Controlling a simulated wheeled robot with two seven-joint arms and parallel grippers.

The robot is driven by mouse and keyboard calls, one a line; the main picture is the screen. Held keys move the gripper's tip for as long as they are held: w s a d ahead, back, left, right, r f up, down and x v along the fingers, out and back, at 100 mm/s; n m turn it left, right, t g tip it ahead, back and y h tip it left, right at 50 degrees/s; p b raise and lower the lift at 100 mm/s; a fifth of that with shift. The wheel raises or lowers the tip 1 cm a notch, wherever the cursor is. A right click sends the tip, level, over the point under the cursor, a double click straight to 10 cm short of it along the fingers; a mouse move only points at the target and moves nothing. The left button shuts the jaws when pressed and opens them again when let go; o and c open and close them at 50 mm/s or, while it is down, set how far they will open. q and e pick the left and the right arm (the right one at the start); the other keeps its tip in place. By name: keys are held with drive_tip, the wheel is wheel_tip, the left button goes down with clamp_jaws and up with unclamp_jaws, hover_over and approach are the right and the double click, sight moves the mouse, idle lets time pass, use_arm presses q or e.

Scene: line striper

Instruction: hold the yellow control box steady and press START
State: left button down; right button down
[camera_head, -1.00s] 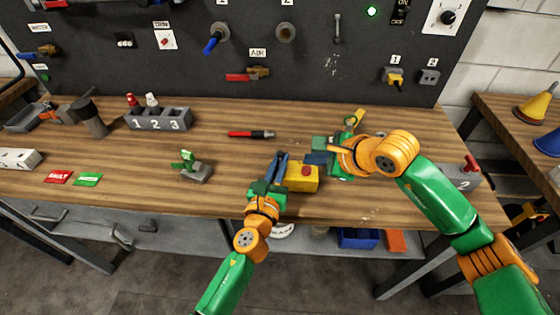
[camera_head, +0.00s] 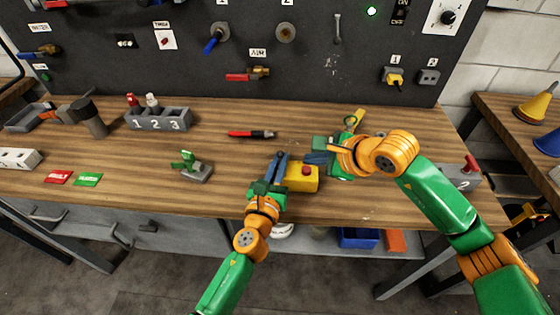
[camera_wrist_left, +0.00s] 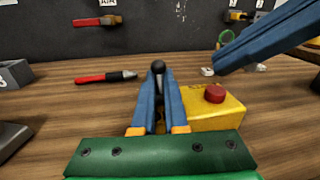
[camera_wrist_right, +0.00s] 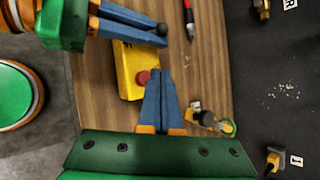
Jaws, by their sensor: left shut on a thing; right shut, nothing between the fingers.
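The yellow control box (camera_head: 302,181) sits on the wooden bench with a red round button (camera_head: 306,170) on top. The box also shows in the left wrist view (camera_wrist_left: 215,115) and the right wrist view (camera_wrist_right: 128,72). My left gripper (camera_head: 282,156) is at the box's left side, its fingers closed around a thin stem with a black knob (camera_wrist_left: 157,66). I cannot tell whether that stem belongs to the box. My right gripper (camera_wrist_right: 158,74) is shut and empty, its fingertips beside the red button and above the box in the head view. No START lettering is readable.
A red-and-black pen-like tool (camera_head: 251,134) lies behind the box. A small grey-green device (camera_head: 193,168) stands to the left, with clear bench between. The numbered grey holder (camera_head: 158,119) is farther back. The bench's front edge runs close before the box.

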use_arm(q)
drive_tip(key=shift+f, duration=0.3)
use_arm(e)
drive_tip(key=shift+w+f, duration=0.1)
drive_tip(key=shift+f, duration=0.45)
drive_tip(key=shift+f, duration=0.45)
wheel_tip(320, 180, up, 8)
idle(1.0)
drive_tip(key=shift+f, duration=0.1)
